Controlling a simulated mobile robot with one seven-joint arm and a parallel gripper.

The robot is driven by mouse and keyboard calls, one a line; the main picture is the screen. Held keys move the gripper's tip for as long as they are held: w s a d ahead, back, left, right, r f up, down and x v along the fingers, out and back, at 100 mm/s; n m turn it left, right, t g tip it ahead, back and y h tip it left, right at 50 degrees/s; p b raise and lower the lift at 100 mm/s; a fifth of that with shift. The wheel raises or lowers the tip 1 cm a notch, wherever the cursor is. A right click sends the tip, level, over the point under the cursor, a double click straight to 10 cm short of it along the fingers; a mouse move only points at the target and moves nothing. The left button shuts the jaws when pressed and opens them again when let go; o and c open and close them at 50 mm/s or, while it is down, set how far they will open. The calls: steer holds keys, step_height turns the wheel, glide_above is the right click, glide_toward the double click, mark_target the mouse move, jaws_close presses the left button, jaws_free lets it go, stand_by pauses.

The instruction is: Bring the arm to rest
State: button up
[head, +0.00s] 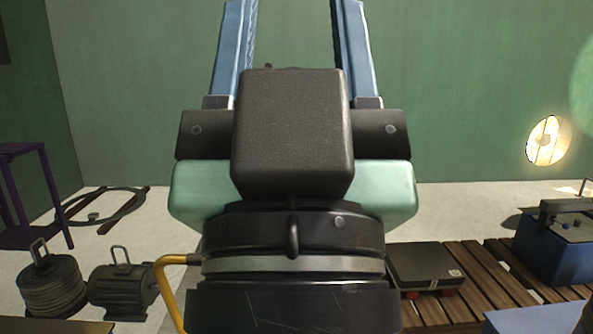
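My gripper (294,30) fills the middle of the head view, with its dark body and pale green housing close to the camera. Its two blue fingers point up and stand well apart, with only green wall between them. The fingertips run out at the top edge of the picture. I see nothing held in the visible part of the gap. My wrist hides the floor behind it.
A purple stand (22,196) is at the left, near a cable coil (52,287) and a dark motor (122,288). A wooden pallet (474,268) at the right bears a flat dark box (425,265) and a blue case (556,248). A round lamp (548,141) glows at the right.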

steer(key=r+p, duration=3.4)
steer(key=r, duration=0.2)
steer(key=shift+w+r+p, duration=0.15)
steer(key=shift+w+p, duration=0.05)
steer(key=shift+p, duration=0.2)
